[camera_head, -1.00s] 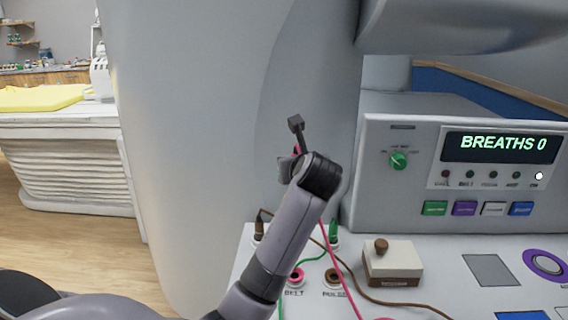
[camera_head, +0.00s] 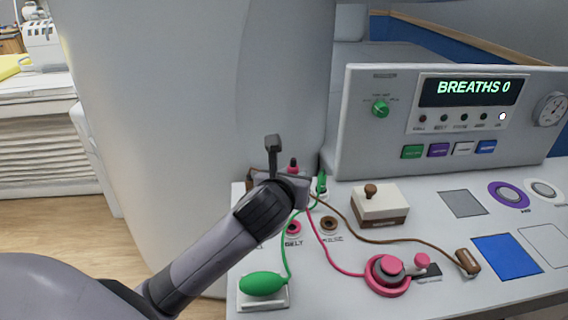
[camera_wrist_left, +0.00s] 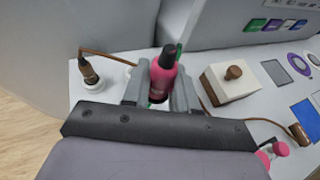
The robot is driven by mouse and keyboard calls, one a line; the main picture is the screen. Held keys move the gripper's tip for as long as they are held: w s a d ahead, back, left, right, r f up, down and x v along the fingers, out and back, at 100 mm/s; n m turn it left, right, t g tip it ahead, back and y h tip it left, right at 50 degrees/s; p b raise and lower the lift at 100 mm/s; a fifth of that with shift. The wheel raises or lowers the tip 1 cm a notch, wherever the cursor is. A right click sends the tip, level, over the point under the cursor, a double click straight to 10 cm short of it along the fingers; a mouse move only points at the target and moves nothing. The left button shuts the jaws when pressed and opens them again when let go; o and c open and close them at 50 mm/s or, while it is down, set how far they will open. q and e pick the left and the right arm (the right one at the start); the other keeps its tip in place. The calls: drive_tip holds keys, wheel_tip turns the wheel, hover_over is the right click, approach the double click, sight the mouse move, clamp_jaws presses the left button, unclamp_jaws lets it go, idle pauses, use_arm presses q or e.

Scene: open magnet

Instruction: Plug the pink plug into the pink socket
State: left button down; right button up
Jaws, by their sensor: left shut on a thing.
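My left gripper (camera_head: 288,182) is shut on the pink plug (camera_head: 294,168), holding it upright near the console's back left edge. In the left wrist view the pink plug (camera_wrist_left: 163,78), with its dark top, stands between the two fingers (camera_wrist_left: 160,92). A pink cord runs from it to a round pink device (camera_head: 388,274). The pink socket (camera_head: 293,227), labelled BELT, shows empty in front of the gripper in the head view. The plug's lower end is hidden by the gripper. My right gripper is not in view.
A green plug (camera_head: 321,184) stands just right of the gripper. A brown plug (camera_wrist_left: 88,72) stands in a white socket to the left. A brown socket (camera_head: 328,224), a box with a brown knob (camera_head: 379,204) and a green bulb (camera_head: 263,284) are nearby. Cords cross the console.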

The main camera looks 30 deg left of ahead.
use_arm(q)
drive_tip(key=shift+f, duration=4.5)
drive_tip(key=shift+f+b, duration=0.55)
drive_tip(key=shift+f, duration=0.9)
drive_tip(key=c, duration=0.8)
unclamp_jaws()
